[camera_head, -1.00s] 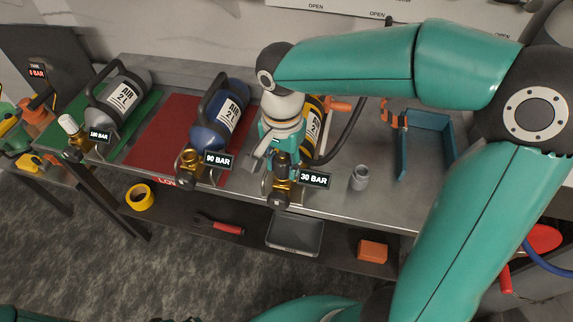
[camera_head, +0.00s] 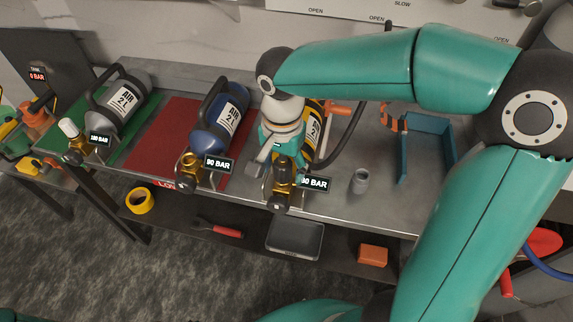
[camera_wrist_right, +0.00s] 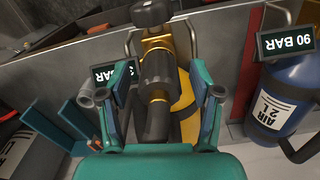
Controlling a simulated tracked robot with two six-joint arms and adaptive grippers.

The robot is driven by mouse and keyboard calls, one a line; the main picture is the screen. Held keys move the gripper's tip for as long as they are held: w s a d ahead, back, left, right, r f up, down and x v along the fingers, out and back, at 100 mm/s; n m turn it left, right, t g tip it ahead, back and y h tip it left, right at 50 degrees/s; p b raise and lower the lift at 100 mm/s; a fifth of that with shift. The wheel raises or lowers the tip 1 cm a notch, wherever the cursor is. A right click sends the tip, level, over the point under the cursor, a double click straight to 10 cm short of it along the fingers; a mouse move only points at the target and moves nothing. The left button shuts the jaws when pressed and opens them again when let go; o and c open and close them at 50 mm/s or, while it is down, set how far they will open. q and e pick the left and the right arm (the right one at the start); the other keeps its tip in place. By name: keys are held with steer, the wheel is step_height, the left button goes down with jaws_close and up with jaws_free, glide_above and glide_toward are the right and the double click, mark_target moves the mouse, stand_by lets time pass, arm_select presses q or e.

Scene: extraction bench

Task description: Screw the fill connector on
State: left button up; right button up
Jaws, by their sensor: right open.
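The yellow cylinder (camera_wrist_right: 186,100) lies on the bench with its brass valve (camera_head: 280,192) at the front edge. A dark fill connector (camera_wrist_right: 157,66) sits at the brass valve, in line with it; I cannot tell how far it is threaded. It also shows in the head view (camera_head: 284,170). My right gripper (camera_head: 283,162) is over the connector. In the right wrist view its fingers (camera_wrist_right: 158,112) stand apart, one on each side of the connector, with gaps showing. A 30 BAR sign (camera_head: 316,184) stands beside the valve, partly covered. My left gripper is not in view.
A blue cylinder (camera_head: 217,120) with a 90 BAR sign lies left on the red mat (camera_head: 160,128). A grey cylinder (camera_head: 124,100) lies further left on the green mat. A grey cup-like fitting (camera_head: 360,181) and a blue tray (camera_head: 403,155) are right. A dark hose (camera_head: 345,135) runs behind the gripper.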

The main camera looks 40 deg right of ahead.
steer(key=n, duration=0.3)
steer(key=n+p, duration=0.1)
steer(key=n, duration=0.3)
steer(key=shift+r+n, duration=0.1)
steer(key=shift+n, duration=0.3)
steer(key=n+p, duration=0.1)
steer(key=n, duration=0.5)
steer(key=shift+p, duration=0.4)
steer(key=n+p, duration=0.1)
steer(key=n, duration=0.5)
steer(key=shift+p, duration=0.3)
steer(key=n+p, duration=0.1)
steer(key=n, duration=0.3)
steer(key=shift+n, duration=0.3)
steer(key=shift+n+p, duration=0.3)
steer(key=shift+n, duration=0.4)
jaws_close()
steer(key=m, duration=0.1)
steer(key=m+b, duration=0.1)
steer(key=shift+f+m, duration=0.25)
steer(key=shift+m, duration=0.05)
steer(key=m+b, duration=0.1)
steer(key=m, duration=0.2)
steer(key=m+b, duration=0.1)
steer(key=m, duration=0.5)
steer(key=shift+b, duration=0.4)
jaws_free()
steer(key=shift+r, duration=0.15)
